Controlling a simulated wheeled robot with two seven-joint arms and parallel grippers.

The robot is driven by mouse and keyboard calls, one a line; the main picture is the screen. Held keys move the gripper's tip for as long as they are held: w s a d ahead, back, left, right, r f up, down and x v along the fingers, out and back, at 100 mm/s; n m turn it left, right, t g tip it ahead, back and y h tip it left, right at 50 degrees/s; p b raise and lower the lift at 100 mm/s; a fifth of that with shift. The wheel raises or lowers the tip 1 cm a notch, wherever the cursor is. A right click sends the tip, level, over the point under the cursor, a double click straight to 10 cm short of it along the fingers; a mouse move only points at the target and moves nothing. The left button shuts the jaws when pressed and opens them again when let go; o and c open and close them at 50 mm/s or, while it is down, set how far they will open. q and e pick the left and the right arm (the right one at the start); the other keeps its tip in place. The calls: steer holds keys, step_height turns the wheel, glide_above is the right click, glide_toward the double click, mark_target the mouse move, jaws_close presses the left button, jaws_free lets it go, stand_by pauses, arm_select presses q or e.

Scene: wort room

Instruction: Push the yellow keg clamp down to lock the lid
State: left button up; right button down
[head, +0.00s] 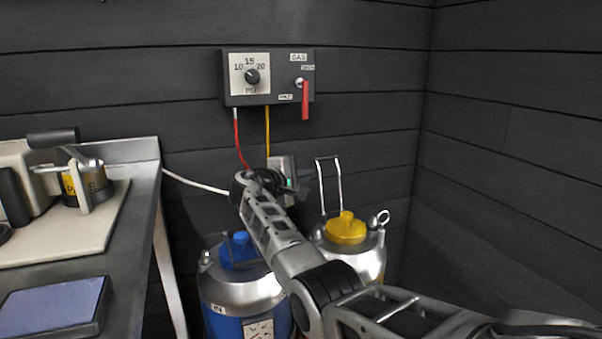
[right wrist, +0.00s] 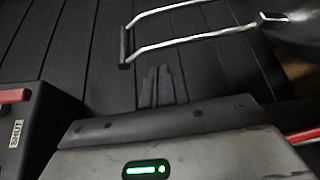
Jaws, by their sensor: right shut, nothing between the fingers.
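The yellow keg (head: 369,258) stands on the floor near the corner, with a yellow cap (head: 346,229) on its silver top. Its wire clamp (head: 341,185) stands upright above the lid. The clamp also shows in the right wrist view (right wrist: 190,48) as a bent metal rod with a dark crossbar, ahead of the fingers and apart from them. My right gripper (head: 298,192) is shut and empty, left of the clamp; its dark fingertips show in the right wrist view (right wrist: 160,84). My right forearm hides part of the yellow keg. My left gripper is out of view.
A blue keg (head: 222,297) stands left of the yellow one, partly behind my arm. A gas panel (head: 268,77) with a red lever (head: 305,100) hangs on the wall above. A metal bench (head: 142,220) fills the left side.

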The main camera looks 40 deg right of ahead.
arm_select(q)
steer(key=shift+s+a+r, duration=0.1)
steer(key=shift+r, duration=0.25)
arm_select(e)
steer(key=shift+s+a+r, duration=0.1)
steer(key=shift+s+r, duration=0.15)
steer(key=shift+s, duration=0.6)
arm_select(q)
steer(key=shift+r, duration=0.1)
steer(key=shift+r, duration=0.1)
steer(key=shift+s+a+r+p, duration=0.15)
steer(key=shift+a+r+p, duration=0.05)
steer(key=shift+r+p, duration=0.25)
arm_select(e)
steer(key=shift+s+a+r, duration=0.1)
steer(key=shift+s+r, duration=0.05)
steer(key=shift+s, duration=0.2)
